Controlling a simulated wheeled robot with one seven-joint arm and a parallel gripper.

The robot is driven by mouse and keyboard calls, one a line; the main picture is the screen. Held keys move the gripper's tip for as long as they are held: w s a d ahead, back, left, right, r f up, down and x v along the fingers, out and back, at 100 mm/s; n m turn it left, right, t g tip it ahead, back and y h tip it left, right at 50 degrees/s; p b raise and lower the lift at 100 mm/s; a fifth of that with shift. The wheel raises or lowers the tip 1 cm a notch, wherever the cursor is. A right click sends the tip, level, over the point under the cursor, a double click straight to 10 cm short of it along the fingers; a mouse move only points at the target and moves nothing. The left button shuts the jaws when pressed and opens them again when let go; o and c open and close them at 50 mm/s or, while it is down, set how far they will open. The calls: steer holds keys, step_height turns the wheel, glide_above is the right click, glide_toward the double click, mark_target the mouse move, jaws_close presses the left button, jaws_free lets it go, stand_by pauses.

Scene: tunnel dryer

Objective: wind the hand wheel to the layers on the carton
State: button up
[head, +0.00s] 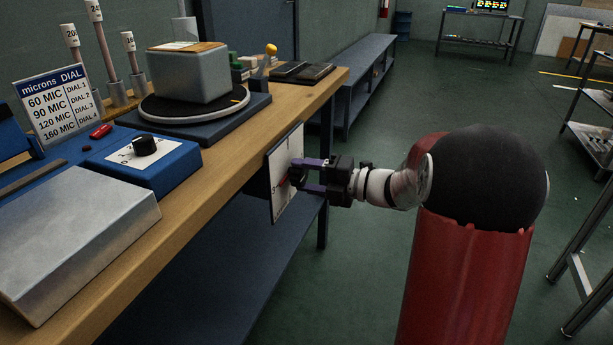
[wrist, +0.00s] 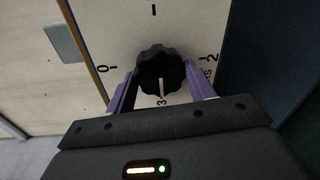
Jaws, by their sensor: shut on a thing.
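The hand wheel is a black lobed knob (wrist: 160,68) on a white dial plate (wrist: 122,25) fixed to the bench's front edge. The plate also shows in the head view (head: 286,152). Marks 0, 2 and 3 are readable in the wrist view. The knob's white line points down at the 3. My gripper (head: 298,175) has its purple fingers shut on the knob, one on each side. A grey box with a brown top (head: 187,75), perhaps the carton, sits on a round turntable (head: 165,112). I cannot read a layer count on it.
A sign headed "microns DIAL" (head: 58,103) stands behind a blue box with a black dial knob (head: 145,146). A metal-topped unit (head: 75,240) lies at the bench's near left. Several weighted posts (head: 103,45) stand behind.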

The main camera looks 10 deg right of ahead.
stand_by(0.3)
steer(key=o, duration=1)
steer(key=shift+c, duration=0.2)
steer(key=shift+d, duration=0.1)
steer(key=v, duration=0.7)
steer(key=shift+s+d, duration=0.25)
steer(key=shift+r, duration=0.1)
